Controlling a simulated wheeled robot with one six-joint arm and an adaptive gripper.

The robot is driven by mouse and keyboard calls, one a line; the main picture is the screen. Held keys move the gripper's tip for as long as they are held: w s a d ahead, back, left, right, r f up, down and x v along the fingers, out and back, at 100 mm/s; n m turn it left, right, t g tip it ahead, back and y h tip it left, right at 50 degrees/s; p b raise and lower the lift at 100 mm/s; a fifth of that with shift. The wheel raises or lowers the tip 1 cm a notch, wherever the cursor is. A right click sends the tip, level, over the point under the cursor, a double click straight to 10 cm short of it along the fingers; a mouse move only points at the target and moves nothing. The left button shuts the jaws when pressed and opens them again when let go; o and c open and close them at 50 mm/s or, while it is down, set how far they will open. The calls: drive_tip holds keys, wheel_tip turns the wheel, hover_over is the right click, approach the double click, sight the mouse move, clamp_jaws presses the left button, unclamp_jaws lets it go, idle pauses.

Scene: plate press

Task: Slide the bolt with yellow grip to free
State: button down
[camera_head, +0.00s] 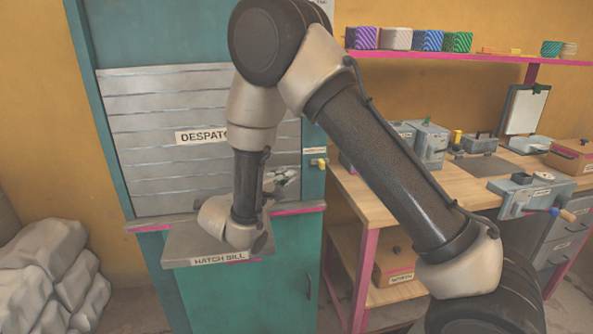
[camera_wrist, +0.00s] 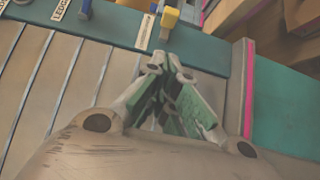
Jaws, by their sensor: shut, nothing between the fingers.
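The bolt with the yellow grip (camera_head: 319,162) is on the teal frame to the right of the slatted shutter. In the wrist view its yellow grip (camera_wrist: 169,18) is near the top edge, beside a blue part and a white label. My gripper (camera_head: 287,177) is in front of the lower right of the shutter, to the left of the bolt. In the wrist view my gripper (camera_wrist: 169,64) has its fingertips together, empty, just below the yellow grip in the picture and apart from it. The label's wording is not readable.
The grey DESPATCH shutter (camera_head: 150,110) fills the teal frame (camera_head: 315,185). The hatch sill (camera_head: 190,247) juts out under my arm. A wooden workbench (camera_head: 385,185) with several devices stands to the right. Grey sacks (camera_head: 50,275) lie at the lower left.

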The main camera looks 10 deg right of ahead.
drive_tip(key=v, duration=0.3)
drive_tip(key=shift+s+a, duration=0.25)
drive_tip(key=shift+a, duration=0.05)
drive_tip(key=s+d+f+n+g, duration=0.3)
drive_tip(key=s+d+f+g, duration=0.1)
drive_tip(key=s+d+g, duration=0.25)
drive_tip(key=s+d+r+m+g+y, duration=0.3)
drive_tip(key=s+d+g, duration=0.4)
drive_tip(key=s+d, duration=0.15)
drive_tip(key=s+d+r+m+t+y, duration=0.5)
drive_tip(key=s+d+r+m+y, duration=0.4)
drive_tip(key=s+r, duration=0.5)
drive_tip(key=shift+s+d+y, duration=0.2)
drive_tip(key=shift+d+y, duration=0.2)
drive_tip(key=shift+d, duration=0.4)
